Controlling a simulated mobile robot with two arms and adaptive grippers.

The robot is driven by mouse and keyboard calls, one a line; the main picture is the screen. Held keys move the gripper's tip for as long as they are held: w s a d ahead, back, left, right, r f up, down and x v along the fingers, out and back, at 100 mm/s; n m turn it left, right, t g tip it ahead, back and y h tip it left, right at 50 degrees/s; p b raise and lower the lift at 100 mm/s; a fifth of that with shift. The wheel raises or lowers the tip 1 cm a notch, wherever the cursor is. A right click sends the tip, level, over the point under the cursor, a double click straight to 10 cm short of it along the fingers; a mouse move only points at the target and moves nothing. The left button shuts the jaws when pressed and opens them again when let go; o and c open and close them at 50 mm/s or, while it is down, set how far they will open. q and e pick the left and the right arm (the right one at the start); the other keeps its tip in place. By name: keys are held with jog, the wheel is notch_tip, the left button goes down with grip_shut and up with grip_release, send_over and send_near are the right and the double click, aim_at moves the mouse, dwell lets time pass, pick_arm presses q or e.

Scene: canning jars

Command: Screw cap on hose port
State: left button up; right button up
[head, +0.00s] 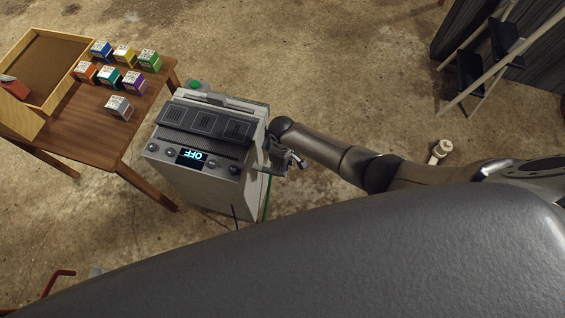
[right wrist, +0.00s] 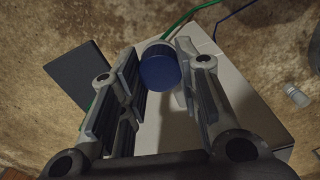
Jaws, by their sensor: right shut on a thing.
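My right gripper (head: 284,160) reaches in from the right in the head view and is at the right side of a grey-white machine (head: 168,153), whose display reads OFF. In the right wrist view, my right gripper (right wrist: 160,72) is shut on a round blue cap (right wrist: 158,68) between its fingertips. The machine's pale casing (right wrist: 228,118) lies behind and below the cap in that view. I cannot make out the cap in the head view. The hose port is not clearly visible; the cap and fingers may hide it. My left gripper is not in view.
A green hose (right wrist: 187,19) and a blue hose (right wrist: 234,14) run near the machine. A wooden table (head: 93,135) with several small coloured boxes stands to its left. A white fitting (head: 439,151) lies on the floor at right; a folding step ladder (head: 483,62) stands behind.

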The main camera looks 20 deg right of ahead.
jog(key=shift+w+r+m+p, duration=0.1)
jog(key=shift+r+m+p, duration=0.25)
jog(key=shift+m, duration=0.35)
jog(key=shift+f+m+p, duration=0.1)
jog(key=shift+m+p, duration=0.35)
jog(key=shift+m, duration=0.75)
jog(key=shift+f+m, duration=0.1)
jog(key=shift+m, duration=0.3)
jog(key=shift+m+p, duration=0.45)
jog(key=shift+m, duration=0.65)
jog(key=shift+w+m, duration=0.1)
jog(key=shift+m, duration=1.1)
